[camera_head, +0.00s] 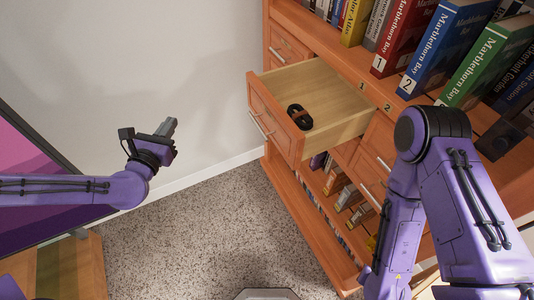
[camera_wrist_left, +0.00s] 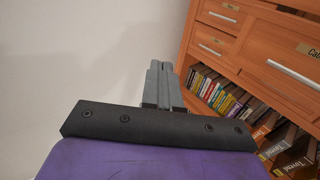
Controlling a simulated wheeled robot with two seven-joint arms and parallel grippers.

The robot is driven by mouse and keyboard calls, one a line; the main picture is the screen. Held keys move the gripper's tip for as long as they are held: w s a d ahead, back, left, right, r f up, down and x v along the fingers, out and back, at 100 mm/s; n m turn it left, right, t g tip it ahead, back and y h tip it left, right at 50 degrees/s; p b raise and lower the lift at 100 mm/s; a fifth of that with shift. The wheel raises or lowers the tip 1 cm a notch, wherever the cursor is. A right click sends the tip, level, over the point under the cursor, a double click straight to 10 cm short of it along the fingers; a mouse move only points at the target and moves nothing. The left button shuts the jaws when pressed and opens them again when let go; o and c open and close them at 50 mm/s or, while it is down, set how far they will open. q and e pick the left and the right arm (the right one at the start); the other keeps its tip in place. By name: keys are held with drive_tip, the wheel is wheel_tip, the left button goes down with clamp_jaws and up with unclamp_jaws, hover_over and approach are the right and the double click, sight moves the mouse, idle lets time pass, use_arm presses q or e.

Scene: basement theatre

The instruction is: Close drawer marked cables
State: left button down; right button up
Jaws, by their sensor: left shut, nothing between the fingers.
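An open wooden drawer (camera_head: 275,116) sticks out of the orange-brown cabinet, with a dark coiled item (camera_head: 299,116) inside. Its front has a silver bar handle (camera_head: 261,125). In the left wrist view, a drawer front (camera_wrist_left: 300,73) at the right edge bears a gold label, cut off, that starts with "Ca". My left gripper (camera_head: 169,127) is shut and empty, to the left of the open drawer and apart from it. Its grey fingers (camera_wrist_left: 160,85) also show together in the wrist view. My right arm (camera_head: 440,190) reaches in at the right; its gripper is out of view.
Books (camera_head: 402,30) stand on the cabinet above the drawer, and lower shelves hold more books and boxes (camera_head: 338,180). Speckled floor (camera_head: 200,235) and bare wall (camera_head: 130,70) lie between the screen and cabinet.

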use_arm(q)
drive_tip(key=s+d+m+g+h, duration=0.4)
drive_tip(key=s+d+m+h, duration=0.3)
drive_tip(key=s+d+h, duration=0.3)
drive_tip(key=m+g+h+b, duration=0.1)
drive_tip(key=m+g+h, duration=0.2)
drive_tip(key=g, duration=0.2)
approach(290, 150)
drive_tip(key=p+x, duration=0.1)
drive_tip(key=x, duration=0.5)
drive_tip(key=shift+d+r+p, duration=0.15)
drive_tip(key=shift+d+p, duration=0.1)
drive_tip(key=shift+p, duration=0.15)
drive_tip(key=shift+w+d, duration=0.1)
drive_tip(key=shift+d, duration=0.05)
